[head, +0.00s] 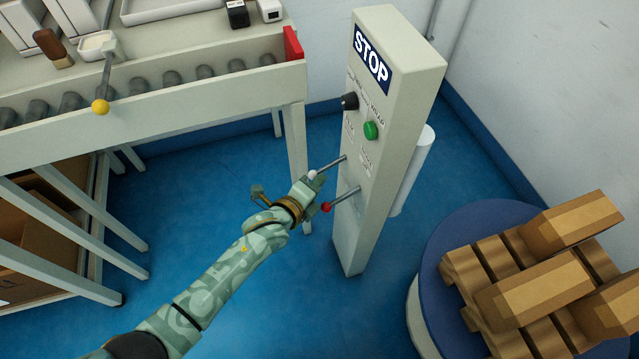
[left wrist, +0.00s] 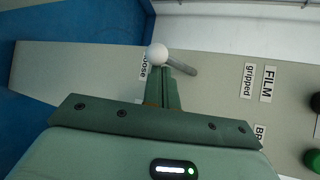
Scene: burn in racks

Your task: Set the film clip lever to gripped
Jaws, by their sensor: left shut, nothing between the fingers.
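The film clip lever, a grey rod with a white knob (head: 312,174), sticks out of the grey control post. In the left wrist view its knob (left wrist: 157,54) lies on the side of the "loose" label (left wrist: 142,67). The rod runs back toward the "gripped" label (left wrist: 248,80). My left gripper (head: 317,183) is shut and empty. Its fingertips (left wrist: 161,72) are right at the knob; I cannot tell whether they touch it. My right gripper is not in view.
A second lever with a red knob (head: 326,207) sits just below, close to my left gripper. The post (head: 362,225) also carries a black knob (head: 349,101) and a green button (head: 371,130). A roller conveyor (head: 200,101) stands left, a blue turntable (head: 433,290) with boxes right.

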